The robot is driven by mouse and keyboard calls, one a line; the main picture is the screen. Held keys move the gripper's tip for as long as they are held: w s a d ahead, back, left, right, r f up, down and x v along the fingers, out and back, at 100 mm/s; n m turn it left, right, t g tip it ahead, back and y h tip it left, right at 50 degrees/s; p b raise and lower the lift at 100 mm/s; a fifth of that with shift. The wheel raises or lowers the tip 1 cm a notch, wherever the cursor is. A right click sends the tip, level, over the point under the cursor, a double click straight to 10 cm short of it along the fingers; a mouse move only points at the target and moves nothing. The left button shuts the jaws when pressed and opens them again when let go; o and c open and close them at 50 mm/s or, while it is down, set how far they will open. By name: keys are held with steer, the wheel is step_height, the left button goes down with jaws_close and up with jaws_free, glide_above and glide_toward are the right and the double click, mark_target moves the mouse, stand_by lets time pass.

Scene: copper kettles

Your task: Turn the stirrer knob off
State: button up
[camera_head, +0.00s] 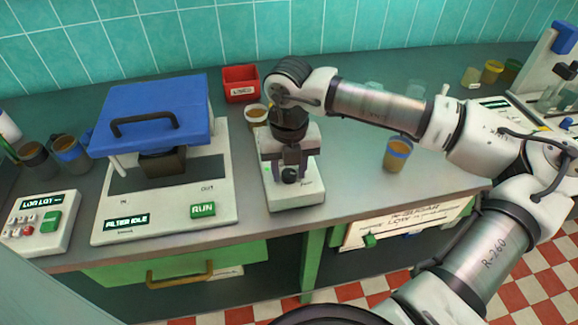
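The stirrer (296,198) is a small white box on the grey bench, left of the middle in the head view. Its round black knob (289,175) is on the sloped front, beside small print too fine to read. A small green mark shows at the box's left side. My gripper (289,163) points down over the stirrer, with its fingers apart to the left and right just above and behind the knob. Nothing shows between the fingers except the knob area. I cannot tell whether they touch the knob. My gripper hides the stirrer's top.
A white machine with a blue lid (155,108) and a green RUN button (203,210) stands close on the left. A red bin (240,83) and a cup (256,114) are behind. An amber cup with a blue band (397,155) is right. The bench's front edge is close.

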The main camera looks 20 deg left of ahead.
steer(key=c, duration=0.7)
steer(key=shift+o, duration=0.2)
